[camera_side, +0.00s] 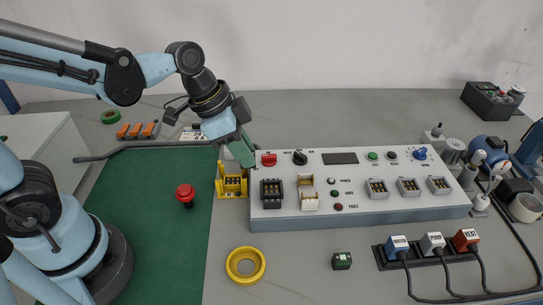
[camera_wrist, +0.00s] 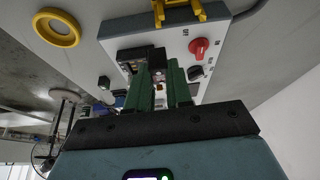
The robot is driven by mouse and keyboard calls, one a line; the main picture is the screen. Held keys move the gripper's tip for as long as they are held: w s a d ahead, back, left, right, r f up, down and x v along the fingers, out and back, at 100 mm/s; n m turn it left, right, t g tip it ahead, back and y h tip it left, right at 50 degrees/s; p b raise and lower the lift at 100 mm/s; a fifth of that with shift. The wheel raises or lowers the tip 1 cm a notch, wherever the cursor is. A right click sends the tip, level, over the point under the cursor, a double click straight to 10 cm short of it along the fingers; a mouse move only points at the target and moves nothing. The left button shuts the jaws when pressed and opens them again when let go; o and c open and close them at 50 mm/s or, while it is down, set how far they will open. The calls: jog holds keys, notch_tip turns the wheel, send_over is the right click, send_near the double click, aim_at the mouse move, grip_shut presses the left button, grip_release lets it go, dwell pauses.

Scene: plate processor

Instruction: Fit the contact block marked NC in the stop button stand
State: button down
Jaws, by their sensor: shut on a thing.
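My gripper (camera_side: 243,158) has green fingers and hangs just above and right of the yellow stand (camera_side: 231,186), by the panel's left end. In the wrist view my fingers (camera_wrist: 159,74) are shut on a small block (camera_wrist: 159,92), mostly hidden between them; its mark cannot be read. The yellow stand, with dark parts inside, shows at the top of the wrist view (camera_wrist: 180,14), apart from the fingers. A red mushroom button (camera_side: 185,194) stands on the green mat, left of the stand. A small black block with a green face (camera_side: 341,261) lies on the table in front of the panel.
The white control panel (camera_side: 350,205) stands right of the stand, with a red knob (camera_side: 268,159) and a black knob (camera_side: 299,157) near my gripper. A yellow ring (camera_side: 245,264) lies in front. A power strip with cables (camera_side: 430,253) lies at right. The green mat (camera_side: 160,235) is mostly clear.

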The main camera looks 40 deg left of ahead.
send_over(237, 180)
jog(key=s, duration=0.1)
jog(key=shift+s+a+f, duration=0.1)
jog(key=shift+a+f, duration=0.1)
jog(key=shift+f, duration=1.3)
jog(key=shift+s+a+f, duration=0.1)
jog(key=shift+a+f, duration=0.1)
jog(key=shift+f, duration=1.25)
jog(key=shift+f, duration=1.2)
jog(key=c, duration=1)
grip_release()
jog(key=shift+o, duration=0.3)
jog(key=shift+w, duration=0.1)
jog(key=shift+a, duration=0.1)
